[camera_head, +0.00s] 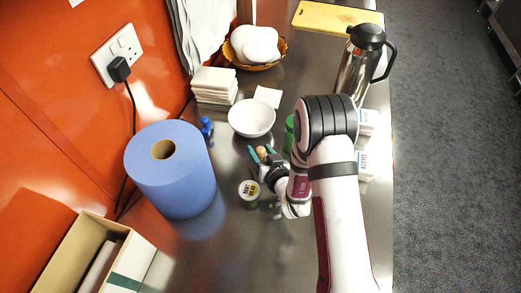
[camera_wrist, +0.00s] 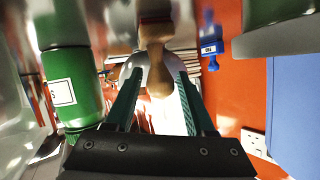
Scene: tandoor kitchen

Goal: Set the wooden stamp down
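The wooden stamp (camera_wrist: 158,65) stands in the wrist view with its wide base toward the steel counter and its rounded handle between my fingers. In the head view only its brown knob (camera_head: 262,152) shows clearly. My gripper (camera_wrist: 159,75) has its two teal fingers on either side of the handle, with narrow gaps visible, so it looks open around the stamp. It is low over the counter in the head view (camera_head: 262,155). The base appears to rest on the counter, though the contact is hard to see.
A white bowl (camera_head: 251,118) and small blue stamp (camera_head: 206,127) are behind. A blue paper roll (camera_head: 171,168) is at left; a steel jug (camera_head: 358,65) is at back right.

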